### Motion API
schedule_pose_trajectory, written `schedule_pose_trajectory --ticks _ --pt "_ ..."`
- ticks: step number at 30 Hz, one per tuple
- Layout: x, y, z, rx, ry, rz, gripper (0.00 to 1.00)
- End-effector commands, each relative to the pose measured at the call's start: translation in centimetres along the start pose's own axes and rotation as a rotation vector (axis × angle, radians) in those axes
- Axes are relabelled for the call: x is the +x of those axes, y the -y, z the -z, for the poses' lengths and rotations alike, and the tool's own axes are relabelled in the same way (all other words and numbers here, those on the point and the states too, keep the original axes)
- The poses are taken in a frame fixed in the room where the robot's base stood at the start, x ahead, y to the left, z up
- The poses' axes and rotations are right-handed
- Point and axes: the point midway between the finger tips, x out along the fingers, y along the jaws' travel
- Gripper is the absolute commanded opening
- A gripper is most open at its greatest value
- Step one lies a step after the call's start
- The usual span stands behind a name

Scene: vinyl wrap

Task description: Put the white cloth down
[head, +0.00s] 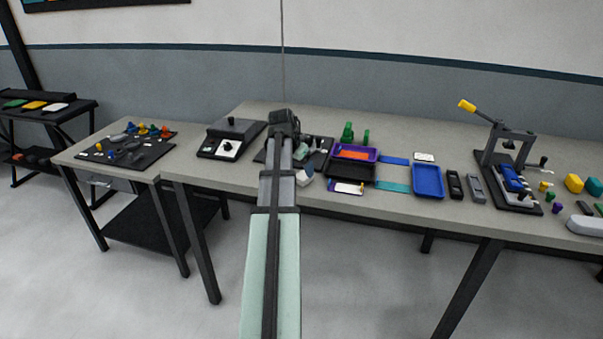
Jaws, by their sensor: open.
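My arm reaches from the bottom middle over the main bench in the head view. My gripper (285,122) is the dark end near the back of the bench and is open. Its fingertips are too small and dark to make out, and I see nothing held in it. A flat white piece (55,107), possibly the white cloth, lies at the right end of a row on the dark rack at far left, apart from my gripper. A small white object (305,170) sits on the bench just right of my arm. I cannot tell for sure which is the cloth.
A dark control box (232,138) stands left of my gripper. Black and purple trays (350,170) and a blue tray (428,181) lie to the right. A lever press (508,150) stands further right. A side table (80,160) holds small parts on a black mat.

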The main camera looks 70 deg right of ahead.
Motion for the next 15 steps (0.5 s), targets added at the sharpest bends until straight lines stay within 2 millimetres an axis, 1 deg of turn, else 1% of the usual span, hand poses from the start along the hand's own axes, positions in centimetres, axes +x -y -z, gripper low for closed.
schedule_pose_trajectory --ticks 1,6,10,15 --pt "-1.0 0.0 0.0 0.000 -0.002 0.001 0.78" --pt "-3.8 0.0 0.1 0.000 -0.001 0.000 0.78" --pt "-5.7 0.0 0.1 0.000 -0.001 0.000 0.78" --pt "-7.3 0.0 0.0 0.000 0.000 -0.001 0.78"
